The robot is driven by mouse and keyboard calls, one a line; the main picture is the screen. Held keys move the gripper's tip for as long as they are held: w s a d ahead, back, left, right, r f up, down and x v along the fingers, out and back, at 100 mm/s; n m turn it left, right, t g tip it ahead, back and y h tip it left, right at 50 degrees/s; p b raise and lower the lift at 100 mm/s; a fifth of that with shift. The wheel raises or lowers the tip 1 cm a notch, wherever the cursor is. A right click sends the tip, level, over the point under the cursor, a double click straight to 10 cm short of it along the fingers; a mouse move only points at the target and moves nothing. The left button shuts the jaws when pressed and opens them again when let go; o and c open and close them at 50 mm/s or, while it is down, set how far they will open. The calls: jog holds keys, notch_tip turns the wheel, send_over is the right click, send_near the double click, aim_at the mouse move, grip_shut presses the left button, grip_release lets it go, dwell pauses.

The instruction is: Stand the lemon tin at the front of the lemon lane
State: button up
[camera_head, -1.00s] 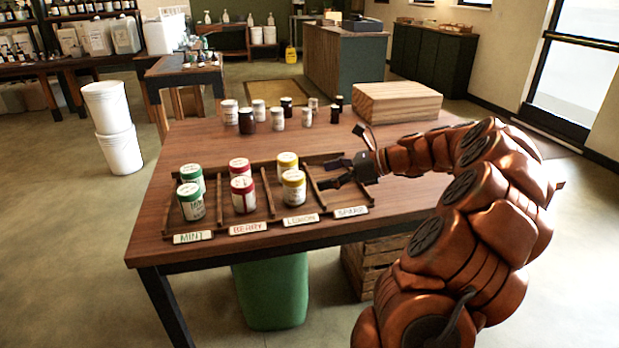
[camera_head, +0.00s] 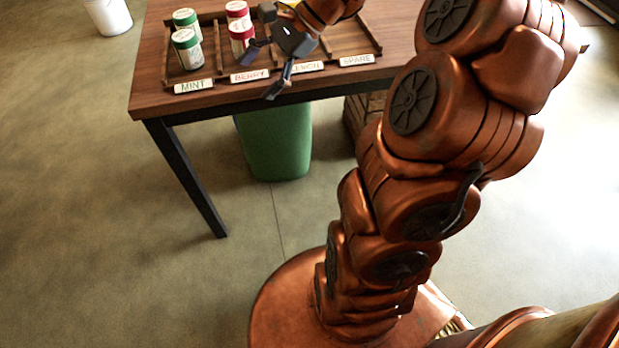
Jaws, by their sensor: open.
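My gripper (camera_head: 259,75) is open, over the front edge of the rack near the BERRY and LEMON labels, with nothing seen between its fingers. The lemon lane is marked by a LEMON label (camera_head: 308,67), partly covered by my gripper. The wooden rack (camera_head: 375,45) stands on the table.
Green-lidded tins (camera_head: 187,50) stand in the mint lane and red-lidded tins (camera_head: 241,32) in the berry lane, close to my gripper. The lane behind the SPARE label (camera_head: 356,60) looks empty. A green bin (camera_head: 275,140) stands below the table (camera_head: 150,85).

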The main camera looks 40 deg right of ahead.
jog(key=s+a+f+n+g+h, duration=0.2)
jog(key=s+a+n+g, duration=0.1)
jog(key=s+a+n, duration=0.3)
jog(key=s+f+n+g+h, duration=0.1)
jog(key=s+f+n+h, duration=0.2)
jog(key=s, duration=0.6)
jog(key=s+f+n+g+h, duration=0.1)
jog(key=s+f+n+h, duration=0.2)
jog(key=s+n, duration=0.4)
jog(key=s+h, duration=0.1)
jog(key=s, duration=0.2)
jog(key=shift+a+f+n+g, duration=0.3)
jog(key=shift+a+f+n, duration=0.05)
jog(key=shift+f+n, duration=0.05)
jog(key=s+p+v, duration=0.2)
jog(key=p+v, duration=0.8)
jog(key=s+r+p+v, duration=0.1)
jog(key=s+p+v, duration=0.1)
jog(key=p+v, duration=0.8)
jog(key=shift+s+r+t, duration=0.4)
jog(key=shift+s+r, duration=0.2)
